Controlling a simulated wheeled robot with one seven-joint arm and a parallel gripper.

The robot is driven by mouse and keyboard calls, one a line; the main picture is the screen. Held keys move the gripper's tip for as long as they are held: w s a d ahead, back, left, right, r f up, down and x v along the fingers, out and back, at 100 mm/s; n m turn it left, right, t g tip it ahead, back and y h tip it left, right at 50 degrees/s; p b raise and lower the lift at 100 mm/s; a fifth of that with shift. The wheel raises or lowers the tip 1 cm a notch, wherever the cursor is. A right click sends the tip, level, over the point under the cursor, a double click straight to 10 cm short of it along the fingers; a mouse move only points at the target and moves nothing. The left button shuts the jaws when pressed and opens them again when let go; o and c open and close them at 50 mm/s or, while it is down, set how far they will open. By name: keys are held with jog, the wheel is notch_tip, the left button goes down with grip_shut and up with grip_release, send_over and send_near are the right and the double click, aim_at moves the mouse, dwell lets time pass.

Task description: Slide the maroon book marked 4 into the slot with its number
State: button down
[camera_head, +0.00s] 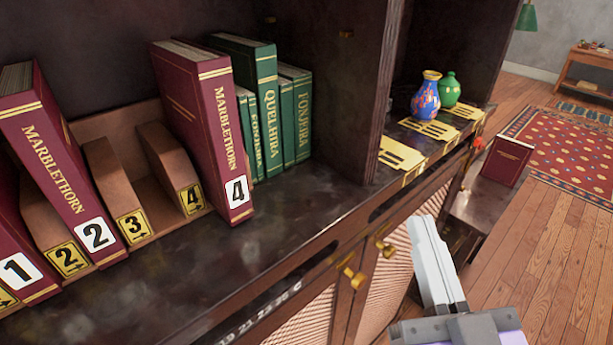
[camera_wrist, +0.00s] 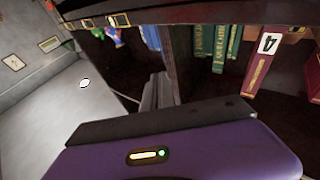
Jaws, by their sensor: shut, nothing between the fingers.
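The maroon book marked 4 (camera_head: 212,125) stands upright on the shelf, just right of the wooden divider labelled 4 (camera_head: 175,168), whose arrow points right. Its spine faces outward and its base reaches a little past the divider's front. In the wrist view the book (camera_wrist: 262,68) is at the upper right. My gripper (camera_head: 432,255) is shut and empty, in front of the cabinet, to the right of the book and apart from it. Its fingers (camera_wrist: 160,92) also show in the wrist view. How deep the book sits is unclear.
Maroon books 1 (camera_head: 15,268) and 2 (camera_head: 62,165) stand to the left; the gap after divider 3 (camera_head: 118,185) is empty. Green books (camera_head: 250,75) stand right of book 4. A dark upright panel (camera_head: 350,90), vases (camera_head: 425,98) and another maroon book (camera_head: 505,160) are farther right.

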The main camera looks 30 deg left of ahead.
jog(key=a+r+n+g+y, duration=0.3)
jog(key=a+r+n+y, duration=0.15)
jog(key=a+r, duration=0.2)
jog(key=n+g+y, duration=0.2)
jog(key=n+g, duration=0.6)
jog(key=n, duration=0.2)
send_near(228, 157)
jog(key=w+a+r, duration=0.1)
jog(key=w+a, duration=0.1)
jog(key=a, duration=0.1)
jog(key=shift+a+f+n+g+h, duration=0.1)
jog(key=shift+a+n+g+h, duration=0.15)
jog(key=shift+a+g, duration=0.1)
jog(key=shift+a, duration=0.2)
jog(key=shift+x, duration=2.8)
jog(key=shift+w+a+f, duration=0.1)
jog(key=shift+w+a, duration=0.05)
jog(key=shift+a, duration=0.2)
